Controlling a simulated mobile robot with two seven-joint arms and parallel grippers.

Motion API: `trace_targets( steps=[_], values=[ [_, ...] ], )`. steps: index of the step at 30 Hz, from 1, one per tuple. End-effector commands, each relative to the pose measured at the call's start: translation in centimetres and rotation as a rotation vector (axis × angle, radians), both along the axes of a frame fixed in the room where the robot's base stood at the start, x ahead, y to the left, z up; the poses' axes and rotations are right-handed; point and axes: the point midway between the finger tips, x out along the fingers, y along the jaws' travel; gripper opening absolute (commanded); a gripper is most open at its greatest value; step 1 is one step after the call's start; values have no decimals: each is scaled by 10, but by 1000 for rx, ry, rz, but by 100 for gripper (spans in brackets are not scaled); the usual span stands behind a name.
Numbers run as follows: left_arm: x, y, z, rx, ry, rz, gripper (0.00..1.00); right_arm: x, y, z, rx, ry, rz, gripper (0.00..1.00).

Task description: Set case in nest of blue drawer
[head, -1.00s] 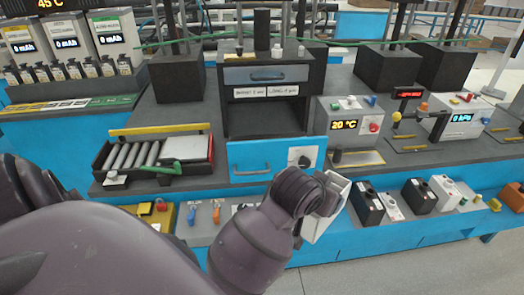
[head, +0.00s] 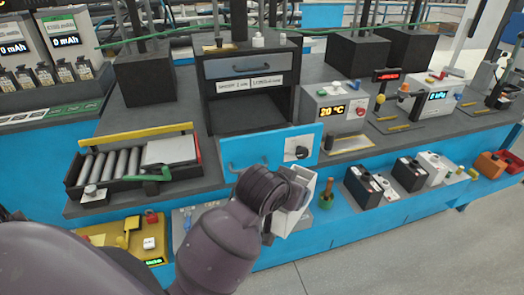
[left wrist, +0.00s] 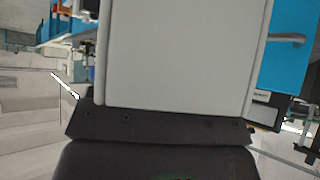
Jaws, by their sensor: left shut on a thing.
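My left gripper (head: 289,195) is shut on a white case (head: 299,212) and holds it in front of the bench, just below and right of the blue drawer (head: 240,150). In the left wrist view the pale case (left wrist: 180,55) fills the middle, above the dark gripper (left wrist: 160,124). The blue drawer has a handle and a black knob on its front and sits at the foot of a black cabinet (head: 205,100). Its inside and any nest are not visible in the head view. My right gripper is not in view.
A roller tray (head: 128,180) stands left of the drawer. A grey unit reading 20 °C (head: 325,112) stands right of it. Black and white cases (head: 362,187) line the lower shelf to the right. A yellow tray (head: 110,238) lies at lower left. Clear floor (head: 400,265) shows in front.

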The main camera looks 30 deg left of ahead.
Motion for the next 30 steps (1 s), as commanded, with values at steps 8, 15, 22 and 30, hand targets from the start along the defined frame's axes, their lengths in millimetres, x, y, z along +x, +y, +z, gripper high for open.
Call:
trace_targets(
  steps=[8, 15, 22, 30],
  values=[
    [4, -4, 9, 3, -22, -15, 36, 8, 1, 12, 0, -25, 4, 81],
    [2, -3, 7, 3, -15, -13, 36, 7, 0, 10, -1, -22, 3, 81],
    [-1, 3, 1, 7, 4, 2, 36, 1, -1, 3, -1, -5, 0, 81],
    [23, 36, 27, 7, 4, -119, 35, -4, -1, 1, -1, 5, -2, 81]
  ],
)
